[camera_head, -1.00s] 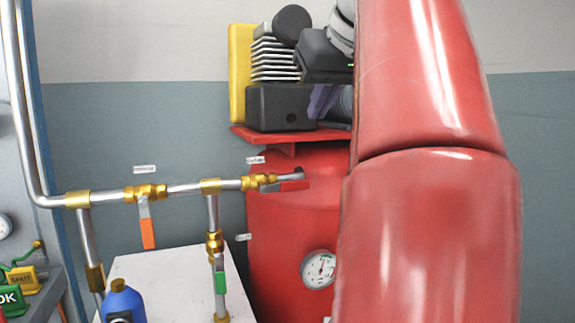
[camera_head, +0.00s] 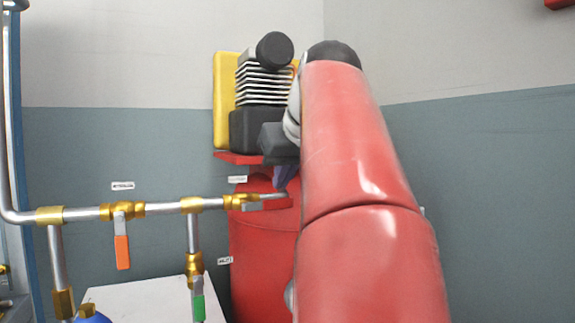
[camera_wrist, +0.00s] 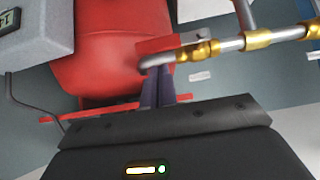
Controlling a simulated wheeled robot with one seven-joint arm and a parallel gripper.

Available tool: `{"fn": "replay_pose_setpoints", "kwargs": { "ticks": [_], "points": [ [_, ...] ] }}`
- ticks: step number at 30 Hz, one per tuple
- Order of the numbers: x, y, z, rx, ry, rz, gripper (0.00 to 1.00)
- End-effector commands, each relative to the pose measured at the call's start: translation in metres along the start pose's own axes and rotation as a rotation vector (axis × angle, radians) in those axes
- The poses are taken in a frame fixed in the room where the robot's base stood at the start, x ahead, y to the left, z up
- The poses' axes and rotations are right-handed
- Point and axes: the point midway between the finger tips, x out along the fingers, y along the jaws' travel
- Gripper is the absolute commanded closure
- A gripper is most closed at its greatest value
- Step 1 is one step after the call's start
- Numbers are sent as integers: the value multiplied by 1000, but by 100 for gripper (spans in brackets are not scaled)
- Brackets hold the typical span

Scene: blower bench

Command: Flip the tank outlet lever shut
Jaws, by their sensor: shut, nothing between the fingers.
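The red tank (camera_head: 262,255) stands below the compressor, and a brass outlet valve (camera_head: 238,202) sits on the pipe at its upper left. The red outlet lever (camera_head: 278,204) lies along the pipe, toward the tank; the wrist view shows it (camera_wrist: 160,44) beside the pipe elbow. My gripper (camera_head: 284,186) is shut and empty, its dark purple fingers just above the pipe end. In the wrist view the fingers (camera_wrist: 154,76) reach to the elbow, close to the lever. I cannot tell whether they touch it. My arm hides the tank's right side.
An orange-handled valve (camera_head: 122,252) hangs on the pipe to the left, and a green-handled valve (camera_head: 198,306) sits on the down pipe. The compressor (camera_head: 262,90) is close above my gripper.

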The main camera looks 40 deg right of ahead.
Motion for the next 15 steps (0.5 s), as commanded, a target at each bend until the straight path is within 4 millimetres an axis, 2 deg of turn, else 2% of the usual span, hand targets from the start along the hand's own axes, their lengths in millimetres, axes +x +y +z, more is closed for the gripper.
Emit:
{"fn": "replay_pose_setpoints", "kwargs": {
  "ticks": [3,15],
  "points": [
    [8,0,8,1,-1,0,100],
    [10,0,10,0,-1,-1,100]
  ]
}}
